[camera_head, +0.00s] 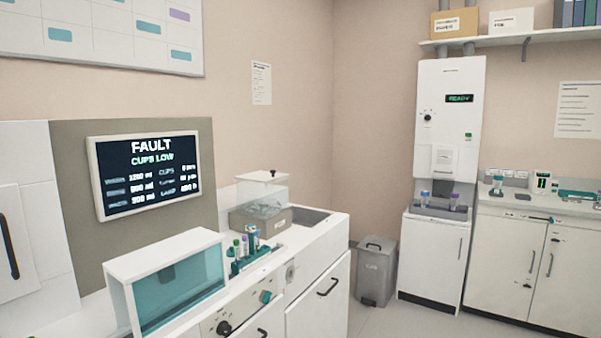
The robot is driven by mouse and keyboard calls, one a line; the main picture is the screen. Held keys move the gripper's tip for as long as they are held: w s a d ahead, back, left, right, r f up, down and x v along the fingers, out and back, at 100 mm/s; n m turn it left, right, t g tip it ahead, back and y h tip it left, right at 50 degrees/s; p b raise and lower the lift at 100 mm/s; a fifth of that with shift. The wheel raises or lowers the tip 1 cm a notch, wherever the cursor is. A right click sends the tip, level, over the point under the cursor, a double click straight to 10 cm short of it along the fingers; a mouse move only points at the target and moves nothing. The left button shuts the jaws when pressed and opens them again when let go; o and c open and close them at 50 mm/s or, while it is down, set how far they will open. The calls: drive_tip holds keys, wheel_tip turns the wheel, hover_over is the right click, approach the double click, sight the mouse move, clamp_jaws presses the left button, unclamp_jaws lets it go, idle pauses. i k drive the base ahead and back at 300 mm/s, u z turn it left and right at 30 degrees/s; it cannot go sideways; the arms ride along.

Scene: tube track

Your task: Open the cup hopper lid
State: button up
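A box that looks like the cup hopper (242,222) stands on the white counter near the picture's middle. It has a grey-beige base and clear upper walls. Its flat white lid (255,176) has a small dark knob on top and appears to lie closed. Some pale contents show dimly through the clear wall; I cannot tell what they are. A wall screen (149,173) reads "FAULT" and "CUPS LOW". My gripper is not in view.
A white case with a teal clear front (184,288) stands on the counter left of the hopper. A rack with several capped tubes (250,252) sits between them. A grey bin (376,272) and a tall white machine (449,125) stand further right. Some floor shows between.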

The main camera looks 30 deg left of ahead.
sight(261, 175)
drive_tip(key=u, duration=0.2)
drive_tip(key=i, duration=1.1)
drive_tip(key=u, duration=1)
drive_tip(key=i, duration=0.65)
drive_tip(key=u, duration=0.45)
